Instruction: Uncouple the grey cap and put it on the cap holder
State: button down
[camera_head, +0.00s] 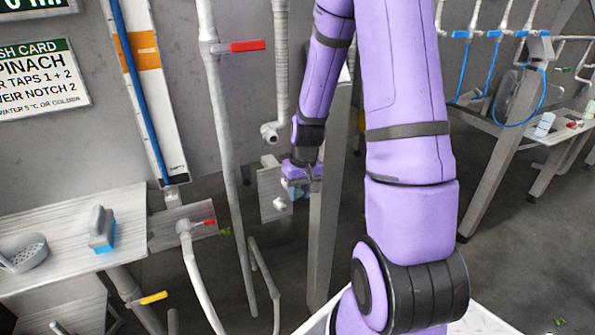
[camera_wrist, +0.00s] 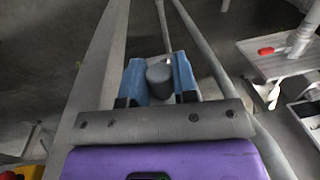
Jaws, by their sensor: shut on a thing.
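My gripper (camera_wrist: 160,82) is shut on the grey cap (camera_wrist: 159,74), a short dark-grey cylinder between its two blue finger pads in the wrist view. In the head view my gripper (camera_head: 298,189) is low at the centre, beside a grey post. The cap cannot be made out there. A small light plate (camera_head: 269,188) with a pale fitting (camera_head: 279,204) is just left of and behind the gripper; I cannot tell whether it is the cap holder. Whether the cap touches anything beyond the fingers is not clear.
A grey upright post (camera_head: 329,200) stands close to the right of my gripper. A vertical pipe (camera_head: 222,130) with a red lever (camera_head: 247,46) runs on the left. A downward pipe outlet (camera_head: 270,131) hangs above.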

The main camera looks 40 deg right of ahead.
notch_tip(320, 180, down, 16)
jog(key=s, duration=0.2)
jog(key=shift+s+a, duration=0.2)
jog(key=shift+a, duration=0.25)
jog(key=shift+w+d, duration=0.25)
jog(key=shift+w, duration=0.65)
jog(key=shift+w+d, duration=0.25)
jog(key=shift+w, duration=0.65)
jog(key=shift+w+d, duration=0.25)
jog(key=shift+w, duration=0.65)
jog(key=shift+w+d, duration=0.2)
jog(key=shift+w, duration=0.5)
jog(key=shift+w+d, duration=0.2)
jog(key=shift+w, duration=0.5)
jog(key=shift+w+d, duration=0.2)
jog(key=shift+w, duration=0.5)
jog(key=c, duration=0.8)
grip_release()
jog(key=shift+r, duration=0.1)
notch_tip(320, 180, up, 11)
jog(key=d, duration=0.1)
jog(key=shift+s+d+f, duration=0.2)
jog(key=shift+s+d, duration=0.05)
jog(key=shift+d, duration=0.05)
